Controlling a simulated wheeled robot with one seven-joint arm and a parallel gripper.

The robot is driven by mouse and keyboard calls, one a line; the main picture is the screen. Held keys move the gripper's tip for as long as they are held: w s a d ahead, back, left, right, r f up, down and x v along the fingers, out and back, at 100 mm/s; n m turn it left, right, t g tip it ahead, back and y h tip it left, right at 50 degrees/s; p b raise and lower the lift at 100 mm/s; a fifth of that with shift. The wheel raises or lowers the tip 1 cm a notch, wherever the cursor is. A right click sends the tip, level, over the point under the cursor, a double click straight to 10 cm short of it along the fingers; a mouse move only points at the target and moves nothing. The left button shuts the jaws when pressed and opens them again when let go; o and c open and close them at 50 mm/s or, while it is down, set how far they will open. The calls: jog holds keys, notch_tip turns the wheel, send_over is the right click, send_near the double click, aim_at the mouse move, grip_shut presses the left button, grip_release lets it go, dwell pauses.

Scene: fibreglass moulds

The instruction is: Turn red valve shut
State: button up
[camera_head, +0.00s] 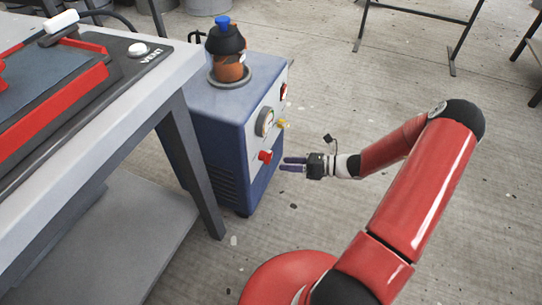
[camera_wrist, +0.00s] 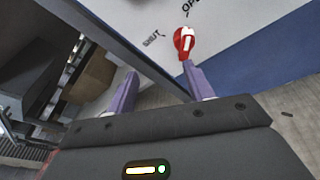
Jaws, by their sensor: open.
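The red valve (camera_head: 265,156) sits low on the white front panel of the blue machine. In the wrist view the valve (camera_wrist: 184,42) is a red knob with a white stripe. The stripe runs up toward the partly cut-off "OPEN" label; the "SHUT" label lies to its left. My gripper (camera_head: 292,165) is just right of the valve in the head view, its purple fingers pointing at the panel. In the wrist view my gripper (camera_wrist: 158,80) is open and empty. The valve shows just beyond the right fingertip, not between the fingers; contact cannot be told.
A grey table (camera_head: 120,105) with a dark leg stands close at left. The concrete floor at right is mostly clear.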

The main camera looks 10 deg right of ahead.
aim_at(266, 157)
jog(key=w+a+f+m+t, duration=0.2)
jog(key=w+a+m+t, duration=0.1)
jog(key=w+a+m, duration=0.1)
jog(key=shift+w+a+f+m+t+p, duration=0.15)
jog(key=shift+w+f+m+t+p, duration=0.35)
jog(key=shift+w, duration=0.6)
jog(key=shift+r, duration=0.1)
jog(key=c, duration=1)
jog(key=shift+o, duration=0.2)
